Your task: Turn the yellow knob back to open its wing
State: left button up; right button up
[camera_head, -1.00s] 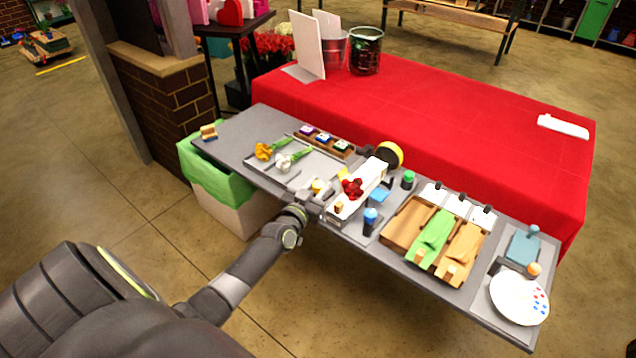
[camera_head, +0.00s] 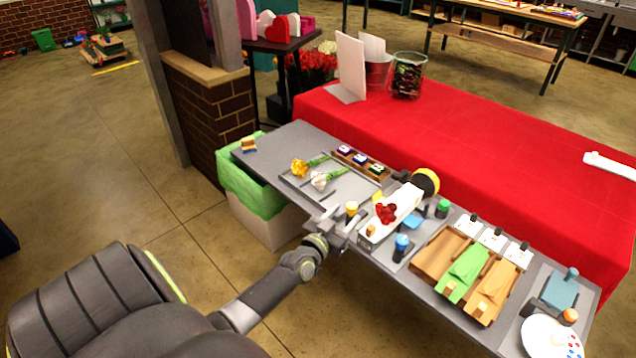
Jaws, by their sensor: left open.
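A flat yellow piece (camera_head: 379,198) shows just behind the knob, partly hidden by the fixture. My left gripper (camera_head: 345,222) is open at the table's front edge, close around or beside the knob; I cannot tell whether it touches it. My right gripper is not in view.
A tray with a yellow and a white flower (camera_head: 320,181) lies to the left. A blue-capped bottle (camera_head: 401,247) stands near the fixture. A red-covered table (camera_head: 480,140) is behind.

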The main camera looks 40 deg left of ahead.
pick_arm(q)
jog(key=s+d, duration=0.1)
jog(key=s, duration=1.2)
jog(key=shift+d+b, duration=0.15)
jog(key=shift+b, duration=0.15)
jog(key=shift+s+f, duration=0.1)
jog(key=s+f+g, duration=0.4)
jog(key=s+f, duration=0.1)
jog(key=f, duration=0.8)
jog(key=s+f+g, duration=0.4)
jog(key=s+f, duration=0.1)
jog(key=f, duration=0.8)
jog(key=s+d+f+g, duration=0.3)
jog(key=s+f, duration=0.5)
jog(key=s, duration=0.5)
jog(key=s+d+f+g, duration=0.3)
jog(key=s+f+g, duration=0.2)
jog(key=s, duration=0.8)
notch_tip(320, 180, down, 3)
jog(key=shift+f+g+h, duration=0.2)
jog(key=shift+g+h, duration=0.1)
jog(key=shift+g, duration=0.1)
